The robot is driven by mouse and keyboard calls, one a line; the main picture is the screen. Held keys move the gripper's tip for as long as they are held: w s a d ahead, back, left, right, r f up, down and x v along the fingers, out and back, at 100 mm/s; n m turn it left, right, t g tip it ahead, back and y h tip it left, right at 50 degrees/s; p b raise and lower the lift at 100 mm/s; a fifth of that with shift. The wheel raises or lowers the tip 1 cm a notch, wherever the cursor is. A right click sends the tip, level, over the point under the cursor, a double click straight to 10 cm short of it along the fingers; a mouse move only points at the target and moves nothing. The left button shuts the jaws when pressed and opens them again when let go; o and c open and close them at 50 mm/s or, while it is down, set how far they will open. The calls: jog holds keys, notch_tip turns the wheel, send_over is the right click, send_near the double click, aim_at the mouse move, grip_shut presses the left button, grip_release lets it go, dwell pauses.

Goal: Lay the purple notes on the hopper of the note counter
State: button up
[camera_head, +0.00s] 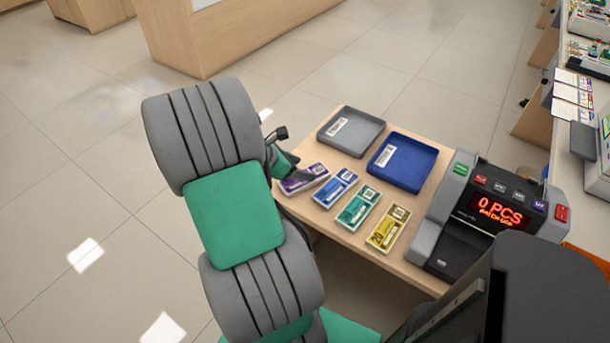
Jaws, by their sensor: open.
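The purple notes (305,178) lie as a banded bundle at the left end of a row of note bundles on the wooden counter. My gripper (286,170) is open at the left end of the purple notes, partly hidden behind my arm. I cannot tell whether its fingers touch the bundle. The note counter (485,215) stands at the right of the counter, dark grey with a red lit display reading 0 PCS. No notes show on it. Its hopper is hard to make out at this angle.
Blue (335,187), green (357,207) and yellow (388,228) note bundles lie right of the purple one. A grey tray (351,146) and a blue tray (432,150) sit behind them. A dark screen (550,290) blocks the lower right. Bare wood (400,265) shows along the front edge.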

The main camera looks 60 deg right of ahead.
jog(key=x, duration=0.5)
jog(key=shift+w+f, duration=0.15)
jog(key=shift+f, duration=0.25)
jog(key=shift+c, duration=0.2)
jog(key=shift+r, duration=0.15)
jog(key=c, duration=1.2)
